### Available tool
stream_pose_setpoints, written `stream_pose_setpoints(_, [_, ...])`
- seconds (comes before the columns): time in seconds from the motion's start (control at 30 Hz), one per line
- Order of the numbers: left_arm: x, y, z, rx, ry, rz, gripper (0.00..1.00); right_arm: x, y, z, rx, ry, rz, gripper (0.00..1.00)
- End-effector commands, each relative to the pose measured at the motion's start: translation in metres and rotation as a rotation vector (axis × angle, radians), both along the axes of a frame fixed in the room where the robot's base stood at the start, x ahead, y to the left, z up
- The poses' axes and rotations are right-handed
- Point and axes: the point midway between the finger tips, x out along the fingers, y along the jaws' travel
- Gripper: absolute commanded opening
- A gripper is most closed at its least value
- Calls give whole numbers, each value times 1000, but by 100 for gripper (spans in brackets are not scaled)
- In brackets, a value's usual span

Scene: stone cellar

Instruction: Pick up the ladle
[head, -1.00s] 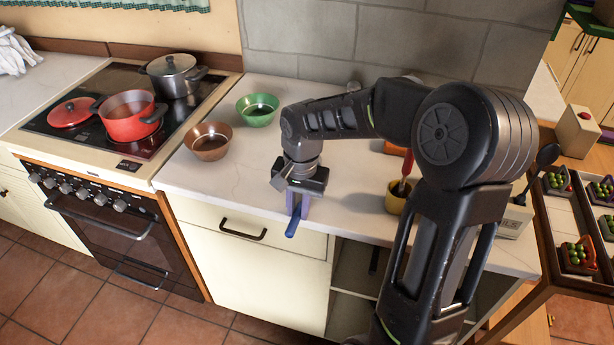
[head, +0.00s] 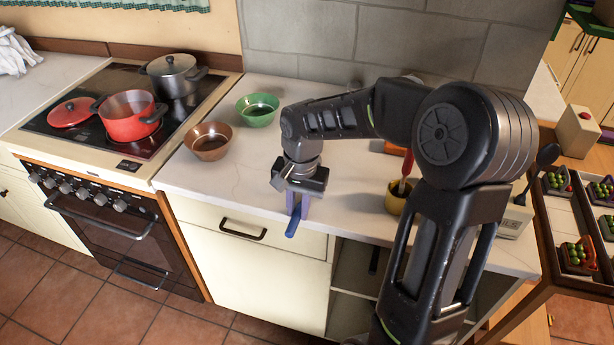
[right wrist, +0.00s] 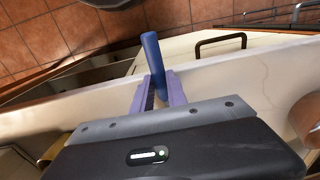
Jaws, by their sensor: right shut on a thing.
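My right gripper (head: 299,205) points down at the front edge of the white counter, with its purple fingers shut on a blue handle (head: 292,228). In the right wrist view the blue handle (right wrist: 153,60) stands out beyond the fingers (right wrist: 160,92), over the counter's edge. Only the handle shows; its other end is hidden by the gripper, so I cannot tell if it is the ladle. A dark, spoon-shaped utensil (head: 547,156) stands up at the right end of the counter. My left gripper is not in view.
A brown bowl (head: 208,147) and a green bowl (head: 258,117) stand left of my arm. A red pot (head: 128,128) and a grey pot (head: 172,86) are on the stove. A yellow cup (head: 395,204) stands to the right. The counter's front left is clear.

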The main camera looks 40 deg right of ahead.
Motion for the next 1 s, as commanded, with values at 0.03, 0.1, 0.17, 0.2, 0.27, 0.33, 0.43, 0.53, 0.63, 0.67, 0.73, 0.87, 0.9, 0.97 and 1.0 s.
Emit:
stream_pose_setpoints(0.03, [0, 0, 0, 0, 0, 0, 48, 0, 0, 0, 0, 0, 0, 0])
stream_pose_setpoints(0.1, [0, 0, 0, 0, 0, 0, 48, 0, 0, 0, 0, 0, 0, 0])
stream_pose_setpoints(0.17, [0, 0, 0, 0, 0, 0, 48, 0, 0, 0, 0, 0, 0, 0])
stream_pose_setpoints(0.2, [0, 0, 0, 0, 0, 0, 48, 0, 0, 0, 0, 0, 0, 0])
stream_pose_setpoints(0.27, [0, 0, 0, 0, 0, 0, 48, 0, 0, 0, 0, 0, 0, 0])
stream_pose_setpoints(0.33, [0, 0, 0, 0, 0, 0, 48, 0, 0, 0, 0, 0, 0, 0])
stream_pose_setpoints(0.43, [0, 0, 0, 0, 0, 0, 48, 0, 0, 1, -1, -1, 0, 0])
stream_pose_setpoints(0.53, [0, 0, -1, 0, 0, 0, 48, 1, 0, 5, -1, -3, 0, 0])
stream_pose_setpoints(0.63, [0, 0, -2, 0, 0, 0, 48, 2, 0, 15, -2, -5, 0, 0])
stream_pose_setpoints(0.67, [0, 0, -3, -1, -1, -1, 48, 1, 0, 19, -1, -4, 0, 0])
stream_pose_setpoints(0.73, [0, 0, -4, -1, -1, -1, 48, 1, 0, 31, -2, -6, 0, 0])
stream_pose_setpoints(0.87, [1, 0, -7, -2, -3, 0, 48, 2, 0, 57, -1, -7, 2, 0])
stream_pose_setpoints(0.9, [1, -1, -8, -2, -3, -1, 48, 2, 0, 65, -1, -6, 1, 0])
stream_pose_setpoints(0.97, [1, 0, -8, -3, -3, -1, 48, 1, 0, 76, -1, -6, 1, 0])
stream_pose_setpoints(1.0, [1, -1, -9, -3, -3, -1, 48, 1, 0, 83, 0, -5, 1, 0])
